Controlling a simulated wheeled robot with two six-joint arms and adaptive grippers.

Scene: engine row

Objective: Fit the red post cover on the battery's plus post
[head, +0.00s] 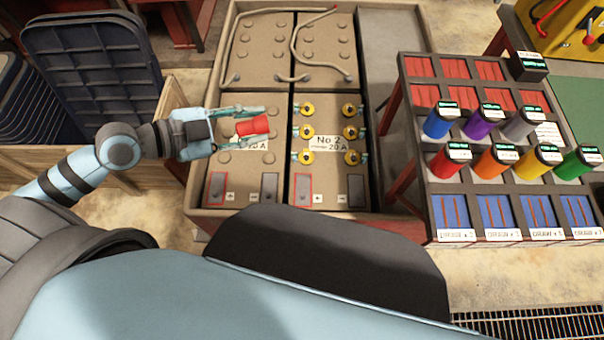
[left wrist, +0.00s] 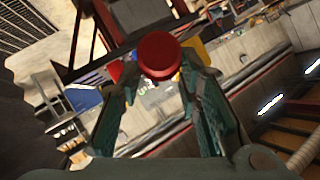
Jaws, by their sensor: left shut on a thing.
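My left gripper (head: 250,125) is shut on the red post cover (head: 253,126), a short red cylinder lying on its side, held over the near-left battery (head: 240,165). In the left wrist view the cover's round red end (left wrist: 160,55) shows between the fingertips (left wrist: 158,75). Near-edge red-outlined pads with plus marks show on the near-left battery (head: 217,188) and on the No 2 battery (head: 303,190). The cover is apart from both pads, farther back than them. Its height above the battery is hard to judge. My right gripper is not in view.
The wooden crate's rim (head: 195,130) surrounds the batteries. Yellow caps (head: 306,132) stand on the No 2 battery, and loose cables (head: 320,45) lie on the far batteries. A rack (head: 415,150) with several coloured cylinders stands at right. Dark blue trays (head: 90,60) stand at upper left.

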